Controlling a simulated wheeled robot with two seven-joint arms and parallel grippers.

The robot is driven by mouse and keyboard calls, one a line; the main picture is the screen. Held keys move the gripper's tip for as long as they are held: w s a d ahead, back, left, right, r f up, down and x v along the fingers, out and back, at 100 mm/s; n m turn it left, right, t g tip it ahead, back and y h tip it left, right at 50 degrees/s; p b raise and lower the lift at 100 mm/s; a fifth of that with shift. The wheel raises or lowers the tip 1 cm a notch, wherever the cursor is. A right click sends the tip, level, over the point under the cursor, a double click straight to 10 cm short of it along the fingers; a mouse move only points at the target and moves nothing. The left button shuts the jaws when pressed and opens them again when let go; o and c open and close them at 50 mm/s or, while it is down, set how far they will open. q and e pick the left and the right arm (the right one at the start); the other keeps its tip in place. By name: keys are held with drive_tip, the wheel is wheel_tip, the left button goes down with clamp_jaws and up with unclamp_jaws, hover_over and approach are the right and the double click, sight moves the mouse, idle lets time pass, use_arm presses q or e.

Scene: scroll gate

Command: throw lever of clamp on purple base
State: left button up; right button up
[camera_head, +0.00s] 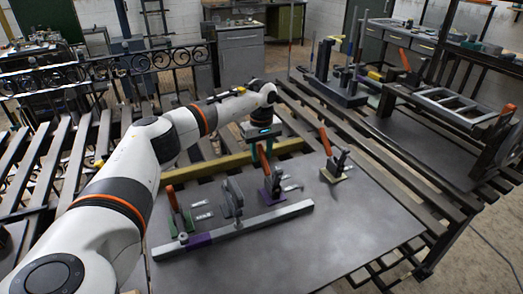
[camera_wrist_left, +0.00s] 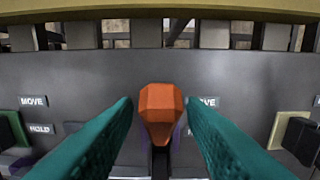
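The clamp on the purple base (camera_head: 268,195) stands at the back middle of the grey plate, its orange lever (camera_head: 264,160) pointing up. In the left wrist view the orange lever grip (camera_wrist_left: 160,103) is between my teal fingertips. My left gripper (camera_head: 263,148) is over this clamp, pointing down. Its fingers are spread, with a small gap visible on each side of the grip. Part of the purple base (camera_wrist_left: 178,133) shows below the lever; fingers and lever hide most of the clamp. My right gripper is out of view.
A green-based clamp (camera_head: 173,198) stands to the left and a cream-based clamp (camera_head: 326,143) to the right, both with orange levers up. A grey bar (camera_head: 265,220) with an upright plate lies in front. A yellow beam (camera_head: 205,170) runs behind. The plate's front right is clear.

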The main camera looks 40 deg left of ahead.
use_arm(q)
drive_tip(key=shift+c, duration=0.4)
clamp_jaws()
